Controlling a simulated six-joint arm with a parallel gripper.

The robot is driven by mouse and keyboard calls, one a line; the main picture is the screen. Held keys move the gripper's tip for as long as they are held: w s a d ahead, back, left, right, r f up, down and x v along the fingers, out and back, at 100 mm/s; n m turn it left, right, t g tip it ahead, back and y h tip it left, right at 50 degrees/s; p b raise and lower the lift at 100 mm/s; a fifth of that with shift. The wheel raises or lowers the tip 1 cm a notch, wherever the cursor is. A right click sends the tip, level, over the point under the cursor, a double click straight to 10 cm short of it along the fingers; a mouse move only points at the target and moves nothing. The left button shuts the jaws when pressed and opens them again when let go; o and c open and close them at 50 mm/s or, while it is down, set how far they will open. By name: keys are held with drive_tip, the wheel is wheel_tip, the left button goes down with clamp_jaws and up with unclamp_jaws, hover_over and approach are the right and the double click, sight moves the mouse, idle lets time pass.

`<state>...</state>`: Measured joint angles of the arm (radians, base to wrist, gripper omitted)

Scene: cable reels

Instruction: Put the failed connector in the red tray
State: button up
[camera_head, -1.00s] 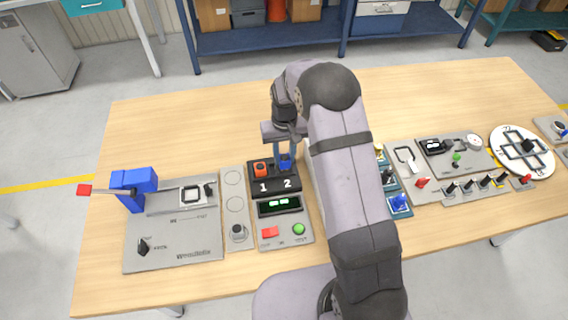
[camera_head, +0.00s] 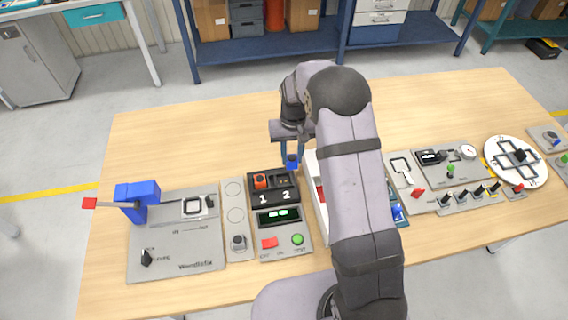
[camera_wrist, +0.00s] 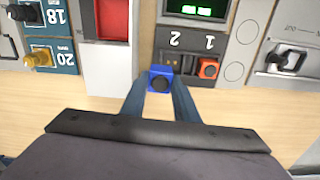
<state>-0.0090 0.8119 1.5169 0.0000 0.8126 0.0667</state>
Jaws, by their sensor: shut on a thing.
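My gripper (camera_head: 292,157) is shut on a blue connector (camera_head: 292,162), held above the back edge of the tester. The blue connector also shows between the fingertips in the wrist view (camera_wrist: 160,79). An orange connector (camera_head: 260,181) sits in socket 1 of the dark tester block (camera_head: 274,198); socket 2 (camera_head: 283,181) is empty. The red tray (camera_head: 320,194) lies just right of the tester, partly hidden by my arm. In the wrist view, its red floor (camera_wrist: 112,18) shows beside a white part. The tester display (camera_head: 278,216) shows small green marks I cannot read.
A grey board with a blue clamp (camera_head: 138,196) stands at the left. Blue stands numbered 18 and 20 (camera_wrist: 55,18) are beyond the tray. Right of my arm are a switch panel (camera_head: 450,170) and a round white board (camera_head: 519,155). The table behind is clear.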

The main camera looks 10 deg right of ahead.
drive_tip(key=s+d, duration=0.1)
drive_tip(key=d, duration=0.2)
drive_tip(key=s+d+m, duration=0.1)
drive_tip(key=d, duration=0.2)
drive_tip(key=s+d+r+m, duration=0.1)
drive_tip(key=d, duration=0.2)
drive_tip(key=shift+s+d, duration=0.2)
drive_tip(key=shift+s, duration=0.1)
drive_tip(key=s+d+f+n, duration=0.1)
drive_tip(key=s+f+n, duration=0.1)
drive_tip(key=s, duration=0.3)
drive_tip(key=shift+f+n, duration=0.3)
drive_tip(key=shift+f, duration=0.35)
drive_tip(key=shift+s+f+b, duration=0.1)
drive_tip(key=shift+s+b, duration=0.05)
drive_tip(key=shift+b, duration=0.2)
drive_tip(key=shift+f+b, duration=1.8)
drive_tip(key=shift+f, duration=0.4)
drive_tip(key=shift+f, duration=0.15)
